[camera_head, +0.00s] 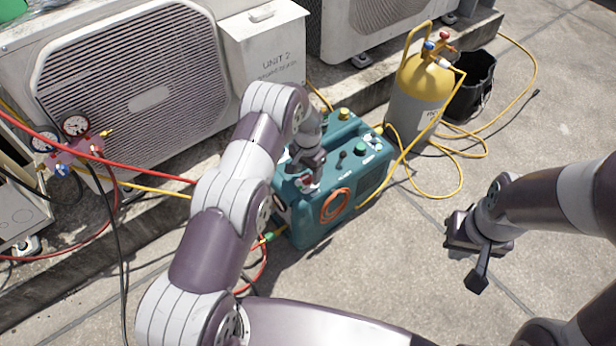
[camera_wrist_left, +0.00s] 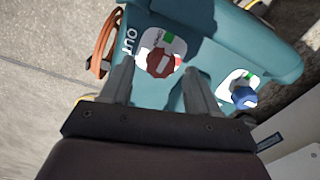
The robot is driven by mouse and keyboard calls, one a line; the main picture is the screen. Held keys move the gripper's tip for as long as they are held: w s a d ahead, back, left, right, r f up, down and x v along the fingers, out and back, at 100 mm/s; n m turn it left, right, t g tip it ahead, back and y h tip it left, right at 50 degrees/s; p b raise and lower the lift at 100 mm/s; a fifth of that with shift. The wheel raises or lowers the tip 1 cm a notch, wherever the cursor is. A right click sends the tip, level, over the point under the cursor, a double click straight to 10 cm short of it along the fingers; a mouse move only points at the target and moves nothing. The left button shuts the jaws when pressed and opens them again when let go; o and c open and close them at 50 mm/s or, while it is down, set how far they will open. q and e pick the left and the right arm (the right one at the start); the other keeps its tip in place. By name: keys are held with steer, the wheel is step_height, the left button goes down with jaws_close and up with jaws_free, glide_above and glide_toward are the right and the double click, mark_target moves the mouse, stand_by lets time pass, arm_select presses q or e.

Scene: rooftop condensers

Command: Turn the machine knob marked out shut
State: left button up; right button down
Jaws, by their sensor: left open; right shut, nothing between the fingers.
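The teal machine (camera_head: 305,225) stands on the roof floor in the head view. In the left wrist view, its red knob (camera_wrist_left: 160,62) sits on a white plate with green and red marks, beside the word OUT. My left gripper (camera_wrist_left: 157,72) is open, its two fingers apart with the red knob showing between their tips. I cannot tell whether they touch it. In the head view my left gripper (camera_head: 311,184) is over the machine's near left part and hides the red knob. My right gripper (camera_head: 479,280) is shut and empty, off to the right above the floor.
A blue knob (camera_wrist_left: 243,96) sits near the red one on the machine. An orange cord coil (camera_head: 335,205) hangs on its front.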

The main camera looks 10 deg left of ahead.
arm_select(q)
steer(key=shift+f, duration=0.55)
steer(key=c, duration=1)
steer(key=shift+c, duration=0.2)
